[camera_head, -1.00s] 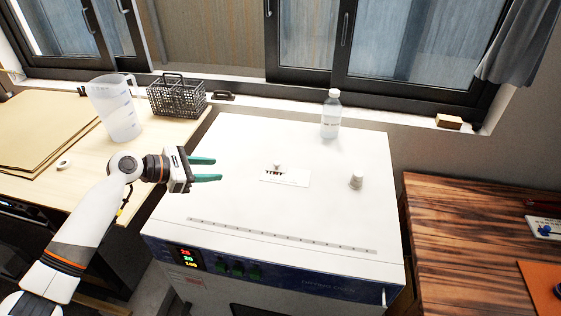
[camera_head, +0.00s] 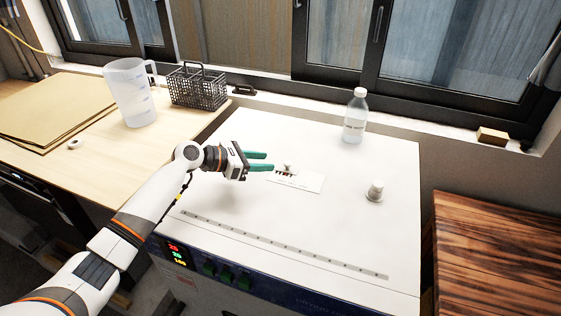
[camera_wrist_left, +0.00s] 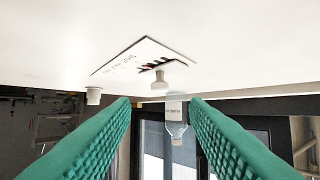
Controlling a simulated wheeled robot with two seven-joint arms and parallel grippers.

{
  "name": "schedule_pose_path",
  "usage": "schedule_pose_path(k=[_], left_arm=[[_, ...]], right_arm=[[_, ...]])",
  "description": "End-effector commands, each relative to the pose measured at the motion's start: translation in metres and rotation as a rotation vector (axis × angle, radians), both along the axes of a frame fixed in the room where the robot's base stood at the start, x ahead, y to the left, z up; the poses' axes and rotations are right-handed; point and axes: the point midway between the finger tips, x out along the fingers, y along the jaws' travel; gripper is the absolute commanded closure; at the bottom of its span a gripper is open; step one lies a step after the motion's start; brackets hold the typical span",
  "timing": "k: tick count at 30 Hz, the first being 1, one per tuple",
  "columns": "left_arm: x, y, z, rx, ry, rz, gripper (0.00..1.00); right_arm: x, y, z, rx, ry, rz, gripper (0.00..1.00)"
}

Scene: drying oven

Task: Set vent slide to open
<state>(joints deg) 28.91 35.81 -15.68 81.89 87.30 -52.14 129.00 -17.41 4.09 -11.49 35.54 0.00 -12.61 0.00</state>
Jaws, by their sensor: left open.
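The vent slide plate (camera_head: 305,184) is a white label plate with dark slots on top of the white drying oven (camera_head: 240,205). Its small white knob (camera_head: 288,168) stands up from the slots. In the left wrist view the knob (camera_wrist_left: 160,84) shows between the fingers, beyond their tips, with the plate (camera_wrist_left: 128,64) around it. My left gripper (camera_head: 272,161) is open and empty, its green fingers pointing right, just left of the knob and apart from it. The fingers also show in the left wrist view (camera_wrist_left: 160,100). My right gripper is not in view.
A white round cap (camera_head: 375,190) stands on the oven top right of the plate. A clear bottle (camera_head: 354,118) stands at the back. A jug (camera_head: 131,95) and a black wire basket (camera_head: 197,88) are on the left table. The oven's front top is clear.

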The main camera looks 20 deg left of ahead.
Motion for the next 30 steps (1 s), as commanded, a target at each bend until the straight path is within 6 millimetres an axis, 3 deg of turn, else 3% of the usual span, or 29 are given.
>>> schedule_pose_path(k=[9,22,30], left_arm=[[0.033,-0.035,-0.019,-0.001,0.000,0.000,0.59],[0.038,-0.041,-0.023,0.001,-0.001,0.001,0.59],[0.038,-0.041,-0.023,0.001,-0.001,0.000,1.00]], right_arm=[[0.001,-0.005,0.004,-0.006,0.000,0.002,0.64],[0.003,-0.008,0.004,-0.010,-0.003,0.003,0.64],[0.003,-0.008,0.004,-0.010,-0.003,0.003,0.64]])
